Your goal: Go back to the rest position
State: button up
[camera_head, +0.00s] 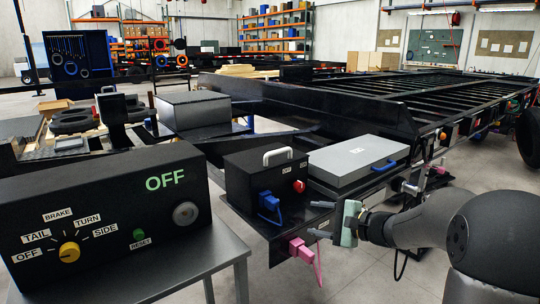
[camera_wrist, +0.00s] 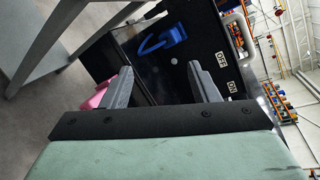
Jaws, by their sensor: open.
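My gripper (camera_head: 320,219) is at the right of the head view, with its fingers pointing left, in front of the black trailer frame (camera_head: 410,105). In the wrist view its two grey fingers (camera_wrist: 160,82) stand wide apart with nothing held between them. Beyond them is the black switch box (camera_wrist: 218,50) with a blue plug (camera_wrist: 163,40) in its face. This box also shows in the head view (camera_head: 240,185), left of my gripper and apart from it. A pink plug (camera_wrist: 97,97) is partly hidden behind the left finger.
A control box (camera_head: 100,215) reading OFF stands on a grey table (camera_head: 200,255) at the left front. A grey case (camera_head: 350,160) with a blue handle lies behind my gripper. The pink connector (camera_head: 302,250) hangs below left of it. Open floor (camera_head: 370,285) shows below.

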jog(key=s+a+r+n+g+h+p, duration=0.1)
jog(key=s+a+r+n+g+p, duration=0.25)
jog(key=s, duration=0.25)
jog(key=s+a+r+n+g+h+p, duration=0.1)
jog(key=s+a+r+n+g+p, duration=0.1)
jog(key=s+a+r+p, duration=0.3)
jog(key=s+d+r+n+g+h+p, duration=0.1)
jog(key=s+d+n+h+p, duration=0.1)
jog(key=s, duration=0.5)
jog(key=s+d+r+n+g+h+p, duration=0.1)
jog(key=s+d+r+n+h+p, duration=0.1)
jog(key=s+n+h+p, duration=0.2)
jog(key=s+d+r+n+g+h+p, duration=0.2)
jog(key=s+p, duration=0.5)
jog(key=s, duration=0.4)
jog(key=shift+s+d+n+h, duration=0.35)
jog(key=shift+d+n+h, duration=0.1)
jog(key=shift+h, duration=0.15)
jog(key=shift+r, duration=0.1)
